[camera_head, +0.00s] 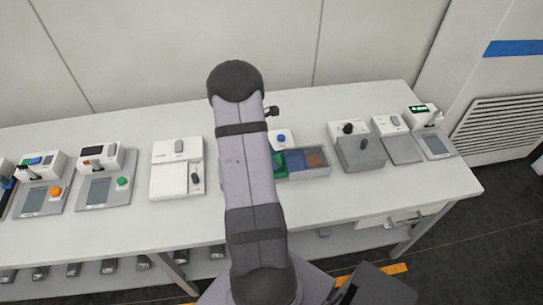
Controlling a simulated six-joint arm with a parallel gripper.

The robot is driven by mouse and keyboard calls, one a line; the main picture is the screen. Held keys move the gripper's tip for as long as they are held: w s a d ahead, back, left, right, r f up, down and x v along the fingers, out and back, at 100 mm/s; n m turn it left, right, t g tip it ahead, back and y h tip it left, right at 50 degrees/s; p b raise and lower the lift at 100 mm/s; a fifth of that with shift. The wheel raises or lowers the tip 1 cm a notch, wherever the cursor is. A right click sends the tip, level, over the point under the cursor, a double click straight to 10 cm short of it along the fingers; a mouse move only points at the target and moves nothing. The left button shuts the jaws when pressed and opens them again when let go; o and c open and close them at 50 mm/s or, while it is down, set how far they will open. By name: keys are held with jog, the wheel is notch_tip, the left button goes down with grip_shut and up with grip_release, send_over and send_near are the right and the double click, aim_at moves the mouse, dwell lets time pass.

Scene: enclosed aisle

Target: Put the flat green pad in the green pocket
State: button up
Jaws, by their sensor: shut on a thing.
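A grey tray (308,178) stands on the table just right of my arm, with pockets side by side. The green pocket (278,164) is at its left, partly covered by my arm. A blue pocket (295,162) is in the middle and a brown-orange one (316,159) is at the right. I cannot make out the flat green pad. My arm reaches over the table left of the tray and hides its own end. My gripper does not show clearly; only a small dark part sticks out beyond the arm's right side.
The long white table (400,198) holds devices on both sides: a grey box with a black knob (348,129), a screen unit (437,146), a white two-part device (176,168) and units with buttons at the left. A wall closes the back. Bare table lies along the front.

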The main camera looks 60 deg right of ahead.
jog(key=o, duration=1.1)
jog(key=shift+o, duration=0.2)
jog(key=b+v, duration=0.2)
jog(key=v, duration=0.5)
jog(key=shift+r, duration=0.1)
